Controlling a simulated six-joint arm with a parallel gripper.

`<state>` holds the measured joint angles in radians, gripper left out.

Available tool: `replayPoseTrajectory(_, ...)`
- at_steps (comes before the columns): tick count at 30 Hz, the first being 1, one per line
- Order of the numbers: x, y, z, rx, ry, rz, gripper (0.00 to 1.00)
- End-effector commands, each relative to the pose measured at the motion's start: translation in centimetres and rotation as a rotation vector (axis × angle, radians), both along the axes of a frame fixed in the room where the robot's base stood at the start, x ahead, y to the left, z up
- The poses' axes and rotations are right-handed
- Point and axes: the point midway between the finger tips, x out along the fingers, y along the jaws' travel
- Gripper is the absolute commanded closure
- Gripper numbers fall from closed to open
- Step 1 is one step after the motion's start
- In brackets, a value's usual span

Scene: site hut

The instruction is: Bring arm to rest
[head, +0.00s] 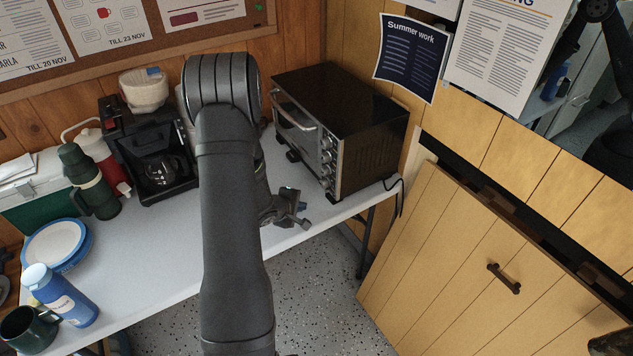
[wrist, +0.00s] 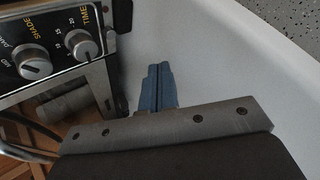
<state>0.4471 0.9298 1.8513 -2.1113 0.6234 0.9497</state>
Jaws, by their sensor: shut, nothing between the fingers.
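My arm reaches up across the middle of the head view, bends over at the top and comes down toward the table. My gripper (head: 300,214) hangs over the front right part of the white table (head: 155,265), beside the toaster oven (head: 355,120). In the wrist view the gripper's bluish fingers (wrist: 157,84) lie together, with nothing between them. White table surface shows beyond them. Whether the fingertips touch the table I cannot tell.
The oven's knobs (wrist: 83,45) are close on the left in the wrist view. A coffee maker (head: 155,150), green flask (head: 92,180), plates (head: 55,243), blue bottle (head: 62,297) and dark mug (head: 28,328) stand left of my arm. A wooden hatch (head: 450,270) leans right; speckled floor (head: 325,300) lies between.

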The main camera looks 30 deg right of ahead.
Motion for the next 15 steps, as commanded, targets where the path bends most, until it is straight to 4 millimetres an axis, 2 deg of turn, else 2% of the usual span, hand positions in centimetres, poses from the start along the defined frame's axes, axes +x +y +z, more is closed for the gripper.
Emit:
replayPoseTrajectory(5,0.0,-0.7,0.0,0.0,0.0,-0.001,1.0)
replayPoseTrajectory(11,-0.1,-3.1,0.0,0.001,0.0,-0.003,1.0)
replayPoseTrajectory(12,0.1,-1.8,-0.1,0.001,0.002,0.005,1.0)
replayPoseTrajectory(15,0.1,0.0,0.0,0.001,0.001,0.004,1.0)
